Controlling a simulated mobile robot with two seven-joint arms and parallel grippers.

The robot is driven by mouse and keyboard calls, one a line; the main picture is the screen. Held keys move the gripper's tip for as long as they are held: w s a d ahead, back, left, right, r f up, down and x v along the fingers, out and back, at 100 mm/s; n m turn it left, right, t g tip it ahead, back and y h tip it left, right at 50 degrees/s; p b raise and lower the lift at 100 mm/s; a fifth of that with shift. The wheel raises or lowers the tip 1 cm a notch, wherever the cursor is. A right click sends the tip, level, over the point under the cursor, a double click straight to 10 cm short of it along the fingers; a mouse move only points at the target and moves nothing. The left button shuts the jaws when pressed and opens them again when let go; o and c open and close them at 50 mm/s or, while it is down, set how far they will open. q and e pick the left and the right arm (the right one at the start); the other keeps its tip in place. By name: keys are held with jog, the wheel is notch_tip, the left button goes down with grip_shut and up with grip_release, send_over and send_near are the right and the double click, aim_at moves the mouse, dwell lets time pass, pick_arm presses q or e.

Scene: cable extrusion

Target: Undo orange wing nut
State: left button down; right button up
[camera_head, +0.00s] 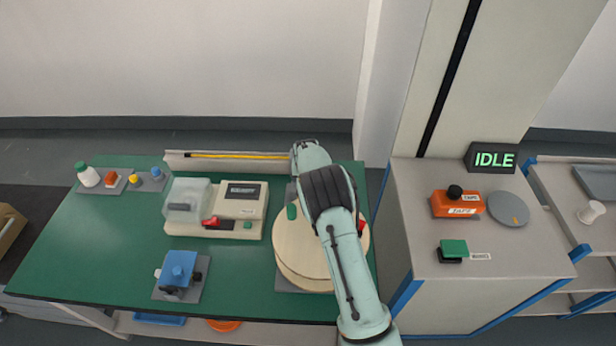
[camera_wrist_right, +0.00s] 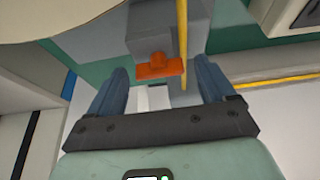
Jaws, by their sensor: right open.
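The orange wing nut (camera_wrist_right: 160,67) shows in the right wrist view, on the face of a grey block (camera_wrist_right: 155,22). My right gripper (camera_wrist_right: 160,75) is open, with its two blue-grey fingers on either side of the wing nut in the picture. I cannot tell whether the fingers touch it, but a gap shows on both sides. In the head view my right arm reaches over the bench and hides the wing nut and the gripper. My left gripper is in neither view.
A yellow cable (camera_wrist_right: 183,40) runs just right of the wing nut. A cream round spool (camera_head: 295,250) lies under my arm on the green bench (camera_head: 100,255). A beige machine (camera_head: 240,208) and a blue device (camera_head: 180,268) stand to its left. A side cabinet (camera_head: 400,235) stands right.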

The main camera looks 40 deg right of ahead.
jog(key=c, duration=1.1)
jog(key=shift+o, duration=0.2)
